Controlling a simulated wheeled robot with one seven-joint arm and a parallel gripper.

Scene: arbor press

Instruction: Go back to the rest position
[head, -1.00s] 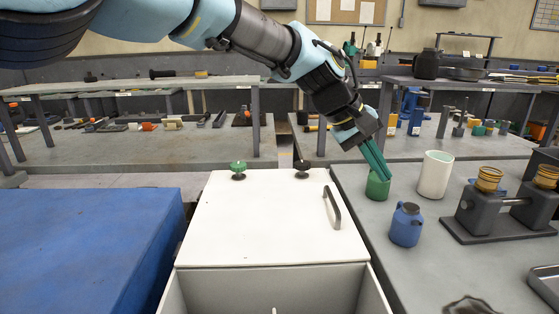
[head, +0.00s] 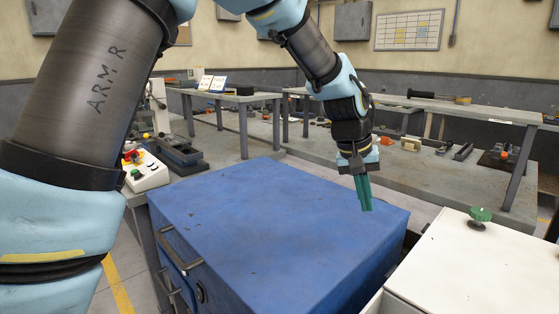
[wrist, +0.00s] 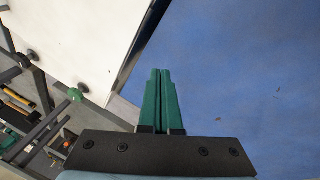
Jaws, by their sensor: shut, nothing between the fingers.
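My gripper (head: 364,193) is in the head view, above the right part of the blue cabinet's top (head: 255,220). Its green fingers are shut together with nothing between them and point down. In the wrist view the gripper (wrist: 160,75) shows its two fingers side by side, over the blue top. The fingers are clear of the cabinet as far as I can tell. My arm comes in from the upper left of the head view.
A white cabinet (head: 470,265) with a green knob (head: 480,215) stands at right. Workbenches (head: 410,165) with tools and parts stand behind. A white control box with buttons (head: 147,175) sits on the left bench. The blue top is clear.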

